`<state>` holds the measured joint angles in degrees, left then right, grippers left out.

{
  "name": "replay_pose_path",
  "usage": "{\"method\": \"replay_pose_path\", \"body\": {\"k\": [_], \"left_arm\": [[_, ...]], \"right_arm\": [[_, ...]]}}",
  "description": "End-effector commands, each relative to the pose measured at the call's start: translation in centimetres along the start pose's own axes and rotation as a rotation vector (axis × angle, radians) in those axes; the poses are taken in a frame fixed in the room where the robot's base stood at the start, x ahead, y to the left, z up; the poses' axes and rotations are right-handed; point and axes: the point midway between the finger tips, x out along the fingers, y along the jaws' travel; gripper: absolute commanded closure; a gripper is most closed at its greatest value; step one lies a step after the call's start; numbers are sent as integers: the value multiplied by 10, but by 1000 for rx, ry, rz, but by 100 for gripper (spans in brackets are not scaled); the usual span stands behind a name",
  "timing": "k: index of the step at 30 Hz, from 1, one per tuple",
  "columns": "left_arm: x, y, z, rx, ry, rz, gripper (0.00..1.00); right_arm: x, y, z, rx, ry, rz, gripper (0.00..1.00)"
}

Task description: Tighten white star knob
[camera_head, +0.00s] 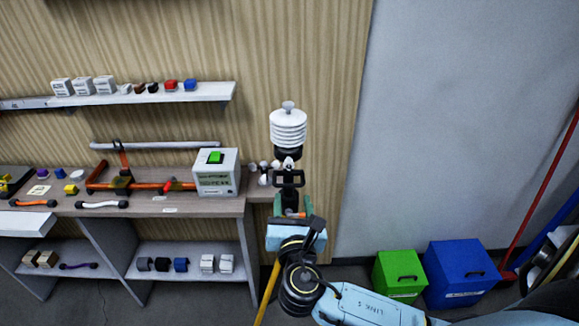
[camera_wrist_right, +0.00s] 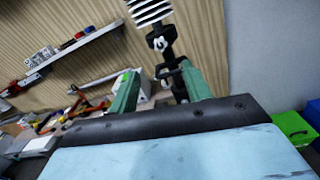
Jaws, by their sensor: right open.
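A white sensor with stacked round plates (camera_head: 288,130) stands upright in front of the wood-panelled wall; its lower part shows in the wrist view (camera_wrist_right: 150,10). Just below it, on a black bracket (camera_head: 289,180), is a small white piece (camera_head: 288,163) that looks like the star knob; it also shows in the wrist view (camera_wrist_right: 160,43). Its exact shape is too small to tell. My right gripper (camera_wrist_right: 163,84) is open, its two green fingers apart and pointing up toward the bracket, below the white piece. I see nothing held between them. My left gripper is not in view.
A workbench (camera_head: 150,207) at left holds a white box with a green top (camera_head: 215,172), tools and small parts. White pieces (camera_head: 264,172) cluster beside the bracket. A shelf (camera_head: 170,96) hangs above. Green (camera_head: 399,275) and blue (camera_head: 460,273) bins stand at the right.

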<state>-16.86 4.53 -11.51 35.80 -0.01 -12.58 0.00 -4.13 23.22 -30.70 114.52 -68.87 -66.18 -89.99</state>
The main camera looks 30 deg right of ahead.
Motion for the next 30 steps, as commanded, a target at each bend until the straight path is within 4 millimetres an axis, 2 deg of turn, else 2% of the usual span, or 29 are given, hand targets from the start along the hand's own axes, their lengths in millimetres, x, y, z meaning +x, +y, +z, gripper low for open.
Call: {"method": "replay_pose_path", "body": {"k": [9, 15, 21, 30], "left_arm": [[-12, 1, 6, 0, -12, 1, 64], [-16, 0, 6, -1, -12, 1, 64], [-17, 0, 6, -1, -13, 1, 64], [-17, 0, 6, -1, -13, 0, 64]], "right_arm": [[68, 0, 2, 0, -1, -3, 51], [102, 0, 0, 2, 1, -1, 51], [118, 0, -1, 3, 3, 0, 51], [121, 0, -2, 4, 3, 0, 51]]}}
